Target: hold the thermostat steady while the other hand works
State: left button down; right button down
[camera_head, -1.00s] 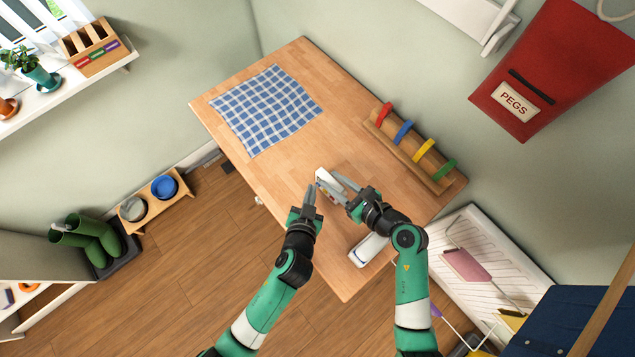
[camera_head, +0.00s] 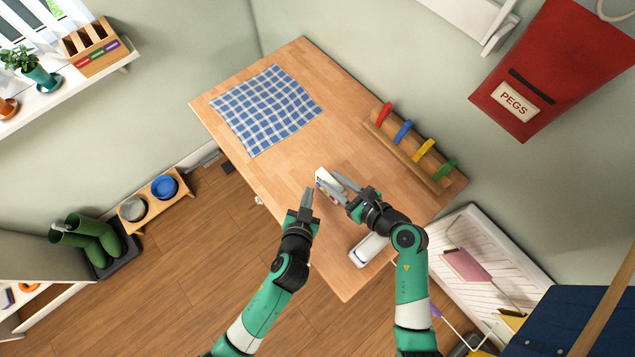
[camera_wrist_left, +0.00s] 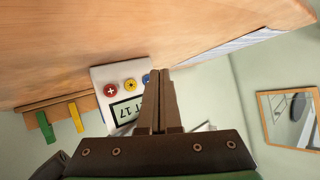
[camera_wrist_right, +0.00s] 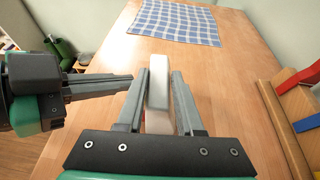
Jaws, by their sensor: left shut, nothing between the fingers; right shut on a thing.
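The thermostat (camera_head: 323,177) is a small white unit with a display and red, yellow and blue buttons on its face. My right gripper (camera_head: 337,181) is shut on it and holds it over the wooden table. In the right wrist view the thermostat (camera_wrist_right: 158,85) stands edge-on between the two fingers. My left gripper (camera_head: 307,192) is shut and empty, just left of the thermostat's face. In the left wrist view its closed fingers (camera_wrist_left: 158,75) overlap the right edge of the thermostat face (camera_wrist_left: 100,75), partly hiding the blue button and display; contact cannot be told.
The wooden table (camera_head: 290,150) has a blue checked cloth (camera_head: 265,108) at its far left. A wooden rack with coloured loops (camera_head: 412,150) runs along the right edge. A white object (camera_head: 370,248) lies by the front edge, beside my right arm. The table's middle is clear.

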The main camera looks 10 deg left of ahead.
jog(key=shift+f, duration=0.15)
pick_arm(q)
jog(key=shift+s+a, duration=1.6)
jog(key=shift+s, duration=0.3)
pick_arm(e)
jog(key=shift+c, duration=2.3)
grip_release()
pick_arm(q)
jog(key=shift+s, duration=0.1)
pick_arm(e)
jog(key=v, duration=1.2)
jog(key=shift+r, duration=0.2)
